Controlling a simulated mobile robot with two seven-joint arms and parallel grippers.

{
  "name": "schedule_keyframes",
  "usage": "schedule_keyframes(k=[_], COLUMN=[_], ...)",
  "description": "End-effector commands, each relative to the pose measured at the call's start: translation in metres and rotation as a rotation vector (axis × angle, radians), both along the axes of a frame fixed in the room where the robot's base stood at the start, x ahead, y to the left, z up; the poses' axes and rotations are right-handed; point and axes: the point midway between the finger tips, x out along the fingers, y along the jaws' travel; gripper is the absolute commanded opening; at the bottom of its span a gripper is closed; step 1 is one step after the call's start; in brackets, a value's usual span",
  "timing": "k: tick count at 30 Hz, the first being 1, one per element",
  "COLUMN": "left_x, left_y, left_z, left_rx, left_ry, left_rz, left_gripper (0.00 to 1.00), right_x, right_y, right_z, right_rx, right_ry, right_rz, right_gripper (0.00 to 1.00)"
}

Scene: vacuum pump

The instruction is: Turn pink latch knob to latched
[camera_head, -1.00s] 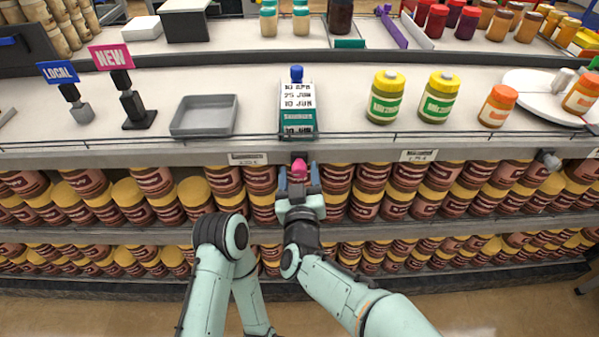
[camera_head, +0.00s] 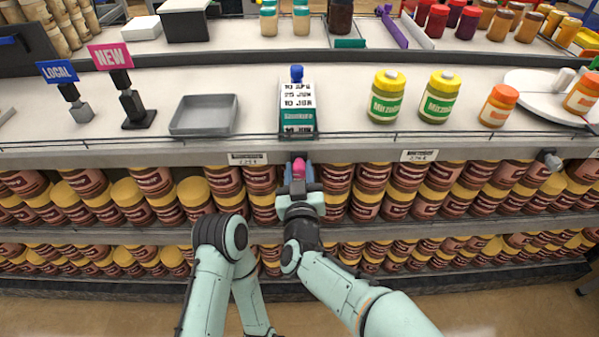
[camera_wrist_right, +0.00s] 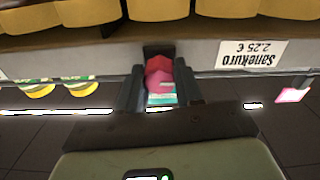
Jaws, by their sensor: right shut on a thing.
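The pink latch knob (camera_head: 299,165) sits at the front edge of the shelf, just below the teal and white date stamp device (camera_head: 297,108) with a blue top. My right gripper (camera_head: 299,177) is at the knob with a finger on each side and is shut on it. In the right wrist view the pink knob (camera_wrist_right: 158,80) shows between the two dark fingers of the right gripper (camera_wrist_right: 160,90). The knob's exact turn is hard to read because the fingers hide its sides. My left arm is folded at the lower middle, and its gripper does not show.
A grey tray (camera_head: 204,115) and sign stands are left of the device. Yellow-lidded jars (camera_head: 387,97) and an orange-lidded jar (camera_head: 498,106) are to its right. A thin rail runs along the shelf's front edge. Rows of brown jars (camera_head: 371,192) fill the shelves below.

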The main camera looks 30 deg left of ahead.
Motion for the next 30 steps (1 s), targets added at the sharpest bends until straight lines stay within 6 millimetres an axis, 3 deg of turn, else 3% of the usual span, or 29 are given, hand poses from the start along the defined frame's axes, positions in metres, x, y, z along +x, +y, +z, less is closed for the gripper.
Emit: schedule_keyframes(k=[30], left_x=[0.075], left_y=[0.038], left_z=[-0.057], left_rx=[0.096], left_ry=[-0.196], left_rz=[0.082], left_gripper=[0.43], right_x=[0.002], right_y=[-0.002], right_z=[-0.002], right_rx=[0.768], right_ry=[0.467], right_rz=[-0.002], right_gripper=[0.05])
